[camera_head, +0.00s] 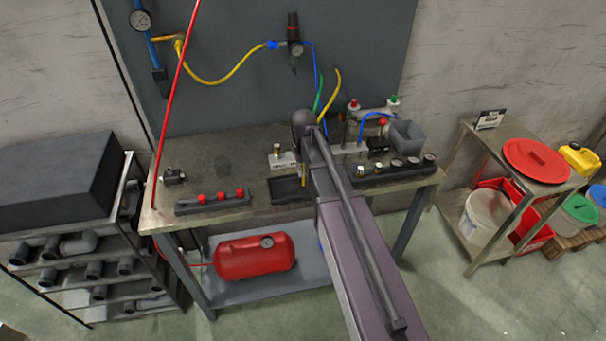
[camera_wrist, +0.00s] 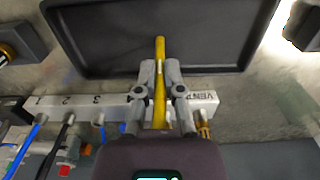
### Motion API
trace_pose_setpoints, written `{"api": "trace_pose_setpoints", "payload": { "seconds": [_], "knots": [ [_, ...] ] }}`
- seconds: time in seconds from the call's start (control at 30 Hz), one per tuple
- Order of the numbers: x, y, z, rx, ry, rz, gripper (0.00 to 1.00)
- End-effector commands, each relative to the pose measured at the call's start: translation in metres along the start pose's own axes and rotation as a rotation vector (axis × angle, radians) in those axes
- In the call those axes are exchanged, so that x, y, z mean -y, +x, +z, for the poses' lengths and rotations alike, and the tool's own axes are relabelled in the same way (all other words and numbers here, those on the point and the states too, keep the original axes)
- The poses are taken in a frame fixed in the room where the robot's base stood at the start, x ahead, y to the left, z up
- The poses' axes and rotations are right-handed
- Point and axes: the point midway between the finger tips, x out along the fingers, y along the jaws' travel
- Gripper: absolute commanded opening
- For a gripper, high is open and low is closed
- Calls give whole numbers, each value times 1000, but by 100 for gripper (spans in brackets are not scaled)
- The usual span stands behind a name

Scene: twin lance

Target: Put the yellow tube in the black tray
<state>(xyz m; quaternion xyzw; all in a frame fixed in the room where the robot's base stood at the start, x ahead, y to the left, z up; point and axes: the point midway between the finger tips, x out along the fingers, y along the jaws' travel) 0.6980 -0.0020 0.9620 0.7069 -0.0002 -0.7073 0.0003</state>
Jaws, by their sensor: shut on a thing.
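My gripper (camera_wrist: 160,72) is shut on a yellow tube (camera_wrist: 160,50) in the wrist view. The tube stands out past the fingertips, and its lower part runs back between the fingers. The black tray (camera_wrist: 90,50) lies just beyond, and the tube's tip shows in front of its floor. I cannot tell whether the tip touches the tray. In the head view the black tray (camera_head: 283,190) is on the bench, partly hidden by my arm. A short piece of the yellow tube (camera_head: 304,174) shows beside my arm at the tray.
A numbered manifold block (camera_wrist: 80,104) with blue and black tubes lies close under my gripper. On the bench are a rack with red knobs (camera_head: 212,204), a black rack of round fittings (camera_head: 395,172) and a grey bin (camera_head: 406,136). A yellow hose (camera_head: 222,80) hangs on the back panel.

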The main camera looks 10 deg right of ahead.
Motion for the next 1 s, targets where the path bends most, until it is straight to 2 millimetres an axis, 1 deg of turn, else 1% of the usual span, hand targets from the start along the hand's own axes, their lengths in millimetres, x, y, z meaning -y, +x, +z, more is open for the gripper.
{"api": "trace_pose_setpoints", "payload": {
  "seconds": [0.27, 0.47, 0.5, 0.6, 1.0],
  "knots": [
    [0, 0, 0, 0, 0, 0, 0],
    [0, 4, 0, 0, 0, 0, 0],
    [0, 3, 0, 0, 1, 0, 20],
    [0, 3, 0, 0, 1, 0, 45],
    [0, 2, 0, 0, 1, 0, 45]
  ]
}}
